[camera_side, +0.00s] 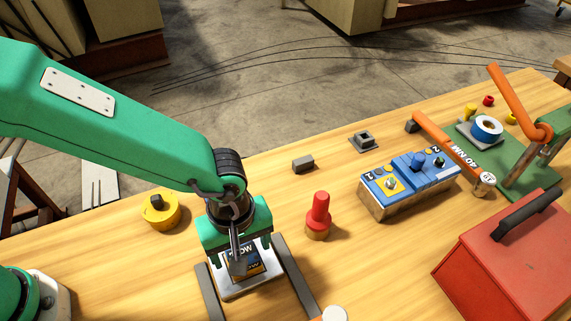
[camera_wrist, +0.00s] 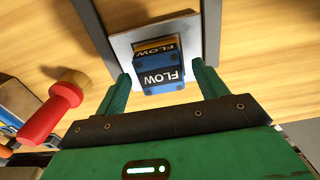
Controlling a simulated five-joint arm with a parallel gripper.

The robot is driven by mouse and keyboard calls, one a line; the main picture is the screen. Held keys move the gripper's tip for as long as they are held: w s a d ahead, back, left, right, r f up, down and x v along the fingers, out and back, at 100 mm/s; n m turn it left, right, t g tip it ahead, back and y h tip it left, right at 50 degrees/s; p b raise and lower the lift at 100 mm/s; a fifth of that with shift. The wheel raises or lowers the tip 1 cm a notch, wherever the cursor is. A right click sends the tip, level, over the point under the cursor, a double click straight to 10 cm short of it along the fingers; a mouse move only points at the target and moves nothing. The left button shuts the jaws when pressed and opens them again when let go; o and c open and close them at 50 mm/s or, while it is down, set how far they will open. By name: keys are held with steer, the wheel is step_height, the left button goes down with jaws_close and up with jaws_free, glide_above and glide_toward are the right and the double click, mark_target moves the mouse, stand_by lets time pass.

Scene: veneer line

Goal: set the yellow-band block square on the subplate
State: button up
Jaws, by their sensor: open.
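The yellow-band block (camera_wrist: 160,74) is blue, marked FLOW, with a yellow band on the face towards the top of the wrist view. It rests on the pale metal subplate (camera_wrist: 122,46), its edges looking roughly in line with the plate's. In the side view the block (camera_side: 245,264) is partly covered by my gripper (camera_side: 239,249), and the subplate (camera_side: 250,288) shows in front of it. My gripper (camera_wrist: 161,72) is open, with one green finger at each side of the block. Gaps show between fingers and block in the wrist view.
Dark rails (camera_side: 292,275) flank the subplate. A red-knobbed peg (camera_side: 318,212) stands close on the right, and a yellow round piece (camera_side: 160,211) on the left. Farther right are a blue valve unit (camera_side: 408,178), an orange torque wrench (camera_side: 447,138) and a red toolbox (camera_side: 505,255).

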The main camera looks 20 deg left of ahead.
step_height(320, 180, up, 10)
steer(key=shift+r, duration=0.15)
stand_by(0.3)
stand_by(0.5)
steer(key=w+a+r+m+t, duration=0.1)
steer(key=a+r, duration=0.2)
steer(key=a, duration=0.3)
steer(key=w+a+r+m+h, duration=0.1)
steer(key=a+r+m, duration=0.1)
steer(key=a, duration=0.4)
steer(key=w+a+r+m+t, duration=0.1)
steer(key=a+r, duration=0.2)
steer(key=a, duration=0.3)
steer(key=s+a+m+t, duration=0.1)
steer(key=s+a+m, duration=0.1)
steer(key=a, duration=0.5)
steer(key=s+a+r+m+t+y, duration=0.1)
steer(key=s+a+m+t, duration=0.1)
steer(key=a, duration=0.6)
steer(key=shift+s+a+r+m+t, duration=0.15)
steer(key=shift+s+r+m+t, duration=0.25)
steer(key=shift+s, duration=0.95)
steer(key=shift+f, duration=0.15)
